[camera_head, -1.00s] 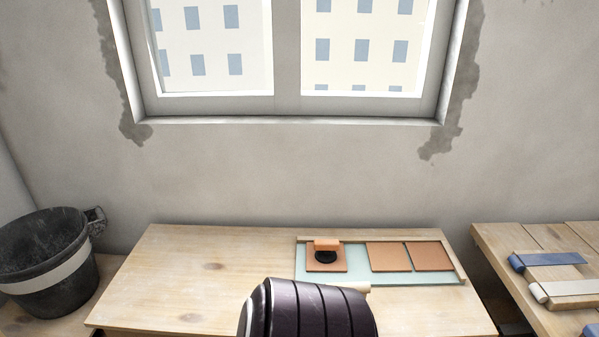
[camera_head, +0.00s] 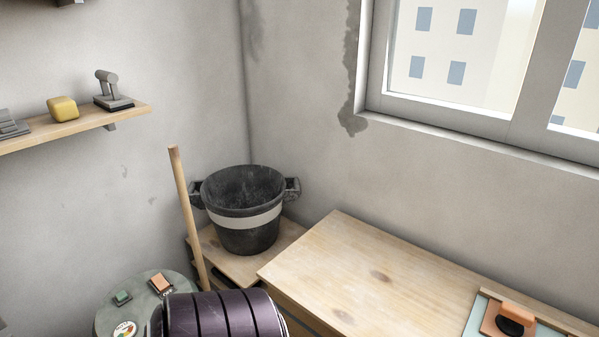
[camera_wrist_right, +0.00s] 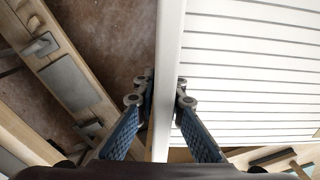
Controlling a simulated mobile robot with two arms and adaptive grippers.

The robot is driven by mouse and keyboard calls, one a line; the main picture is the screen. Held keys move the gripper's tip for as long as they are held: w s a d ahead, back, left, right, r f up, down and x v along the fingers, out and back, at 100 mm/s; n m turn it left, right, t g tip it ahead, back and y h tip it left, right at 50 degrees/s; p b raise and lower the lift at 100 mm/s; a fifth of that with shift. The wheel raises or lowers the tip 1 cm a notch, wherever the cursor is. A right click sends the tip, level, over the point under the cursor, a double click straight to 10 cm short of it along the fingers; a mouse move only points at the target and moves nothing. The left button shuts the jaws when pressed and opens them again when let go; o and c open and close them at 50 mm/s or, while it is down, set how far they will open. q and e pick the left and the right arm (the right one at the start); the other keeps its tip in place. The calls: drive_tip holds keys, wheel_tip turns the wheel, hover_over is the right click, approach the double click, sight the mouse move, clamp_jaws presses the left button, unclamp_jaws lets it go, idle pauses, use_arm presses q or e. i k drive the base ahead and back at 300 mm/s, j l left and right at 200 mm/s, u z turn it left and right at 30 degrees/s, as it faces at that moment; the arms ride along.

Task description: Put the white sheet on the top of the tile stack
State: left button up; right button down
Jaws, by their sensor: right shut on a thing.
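In the right wrist view my right gripper (camera_wrist_right: 166,92) is shut on the pale edge of a white sheet (camera_wrist_right: 250,75). The sheet is marked with thin parallel dark lines and spreads to the right of the fingers. Its far end runs out of the picture. I cannot make out a tile stack in these frames. My left gripper is not in view.
A wooden bench (camera_head: 350,265) is mostly bare. A black bucket (camera_head: 247,225) stands left of it, beside a wooden pole (camera_head: 187,215). A round table (camera_head: 108,315) holds small items. A wall shelf (camera_head: 75,128) carries a yellow block (camera_head: 63,109).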

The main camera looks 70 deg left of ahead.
sight(368, 275)
drive_tip(key=u, duration=1.9)
